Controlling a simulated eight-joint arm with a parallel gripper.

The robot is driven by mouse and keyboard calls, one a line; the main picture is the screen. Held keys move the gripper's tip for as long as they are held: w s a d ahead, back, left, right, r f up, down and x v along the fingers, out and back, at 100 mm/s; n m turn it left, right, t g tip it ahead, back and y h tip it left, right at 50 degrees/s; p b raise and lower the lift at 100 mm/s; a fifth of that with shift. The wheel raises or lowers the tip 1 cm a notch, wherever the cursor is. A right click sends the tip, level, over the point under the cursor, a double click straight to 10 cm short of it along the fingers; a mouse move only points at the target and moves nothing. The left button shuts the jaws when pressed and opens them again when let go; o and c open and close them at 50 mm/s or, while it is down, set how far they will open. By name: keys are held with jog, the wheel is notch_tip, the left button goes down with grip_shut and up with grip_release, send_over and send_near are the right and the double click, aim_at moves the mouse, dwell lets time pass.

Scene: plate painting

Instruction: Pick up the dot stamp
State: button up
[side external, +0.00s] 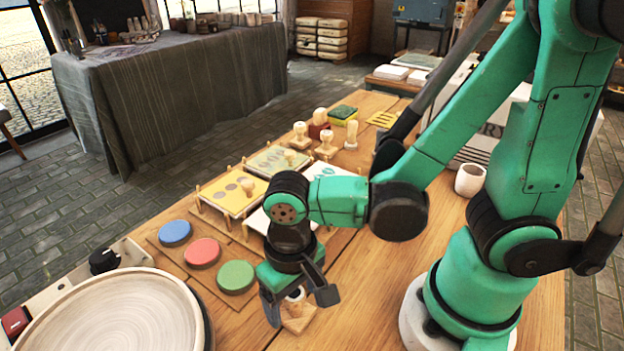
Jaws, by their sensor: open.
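My gripper (299,303) is low over the table in front of the ink pads, pointing down with its fingers spread apart. Other wooden stamps (326,147) stand farther back on the table.
A large round plate (115,315) lies at the lower left. Blue (175,232), red (202,252) and green (236,276) ink pads lie beside it. Pattern cards (228,193) on pegged boards lie behind the gripper. A white cup (469,180) and a sponge (343,113) are farther back.

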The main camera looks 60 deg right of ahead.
grip_shut()
dwell(0.3)
notch_tip(320, 180, up, 20)
dwell(0.7)
